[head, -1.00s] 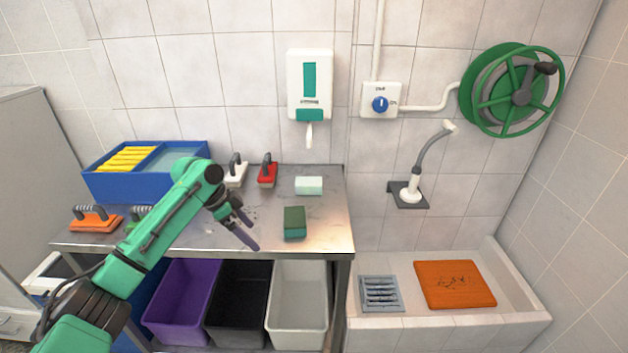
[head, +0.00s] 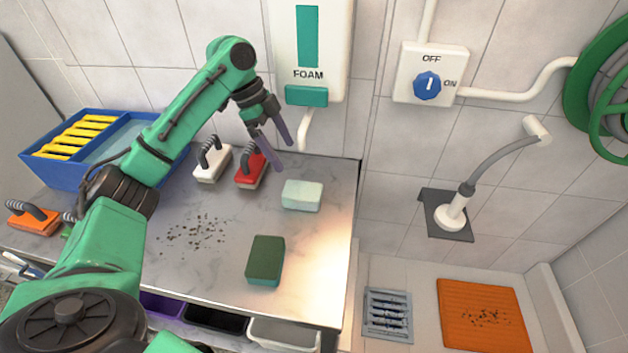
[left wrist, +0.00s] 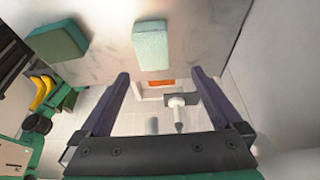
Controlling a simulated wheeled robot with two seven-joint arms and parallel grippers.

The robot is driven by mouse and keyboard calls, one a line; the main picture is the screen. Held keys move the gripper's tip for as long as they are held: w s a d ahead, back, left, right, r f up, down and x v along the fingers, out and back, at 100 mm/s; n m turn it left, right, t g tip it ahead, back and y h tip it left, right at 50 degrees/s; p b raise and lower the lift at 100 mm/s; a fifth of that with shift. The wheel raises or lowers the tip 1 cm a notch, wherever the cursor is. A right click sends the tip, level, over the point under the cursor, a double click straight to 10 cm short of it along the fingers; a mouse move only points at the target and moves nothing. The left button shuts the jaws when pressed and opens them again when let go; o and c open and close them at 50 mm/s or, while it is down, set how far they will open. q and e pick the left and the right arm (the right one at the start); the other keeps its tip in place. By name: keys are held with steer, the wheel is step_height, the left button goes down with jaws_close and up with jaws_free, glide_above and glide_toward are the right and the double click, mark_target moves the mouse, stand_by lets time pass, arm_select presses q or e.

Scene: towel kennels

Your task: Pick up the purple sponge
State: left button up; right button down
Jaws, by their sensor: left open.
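I see no purple sponge in either view. A pale mint sponge (head: 302,195) lies on the steel table near its right side; it also shows in the left wrist view (left wrist: 151,45). A dark green sponge (head: 265,258) with a teal underside lies nearer the front edge, and it is also in the left wrist view (left wrist: 58,42). My left gripper (head: 279,152) is open and empty, with its fingers above the back of the table, near the red brush and behind the mint sponge. My right gripper is not in view.
A red-based brush (head: 250,172) and a white brush (head: 212,164) stand at the back. A blue tray (head: 60,178) with yellow items is at left, an orange brush (head: 34,220) before it. A foam dispenser (head: 309,50) hangs behind. Dark specks dot the table.

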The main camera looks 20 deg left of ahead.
arm_select(q)
steer(key=p, duration=0.1)
glide_above(301, 190)
steer(key=s+a, duration=0.1)
steer(key=a, duration=0.1)
step_height(301, 190, down, 5)
steer(key=shift+s+a+r, duration=0.1)
steer(key=shift+s+a, duration=0.05)
steer(key=x, duration=0.2)
steer(key=p+x, duration=0.1)
steer(key=x, duration=0.1)
steer(key=p+x, duration=0.1)
steer(key=x, duration=0.2)
steer(key=shift+w, duration=0.3)
steer(key=shift+f, duration=0.35)
steer(key=shift+w, duration=0.1)
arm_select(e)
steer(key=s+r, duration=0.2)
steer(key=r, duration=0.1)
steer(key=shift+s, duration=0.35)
arm_select(q)
steer(key=shift+f, duration=0.1)
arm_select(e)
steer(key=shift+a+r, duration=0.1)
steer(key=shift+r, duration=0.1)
